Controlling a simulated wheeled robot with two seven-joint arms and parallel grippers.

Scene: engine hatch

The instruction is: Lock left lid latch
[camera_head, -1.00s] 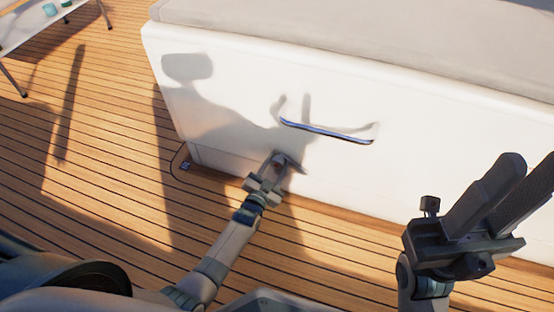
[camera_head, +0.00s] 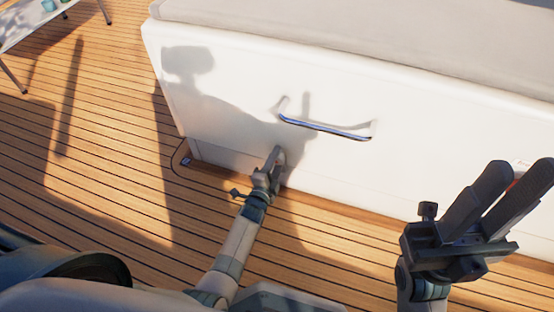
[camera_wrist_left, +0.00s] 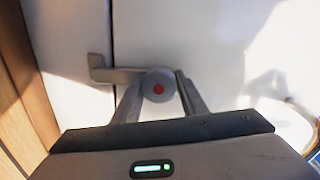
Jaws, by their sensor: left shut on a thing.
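The left lid latch (camera_wrist_left: 158,86) is a round grey knob with a red dot and a bent lever (camera_wrist_left: 118,75). In the left wrist view the lever points left across the seam between two white panels. My left gripper (camera_wrist_left: 160,90) has its fingers on both sides of the knob and is shut on it. In the head view my left gripper (camera_head: 275,158) is low against the white hatch front (camera_head: 230,115) and hides most of the latch. My right gripper (camera_head: 522,180) is raised at the right, open and empty, its fingers apart.
A blue-and-chrome bar handle (camera_head: 325,130) is on the hatch front above my left gripper. Wooden deck (camera_head: 110,180) lies open to the left. A small table (camera_head: 25,25) stands at the far upper left. A grey cushion-like top (camera_head: 400,35) covers the box.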

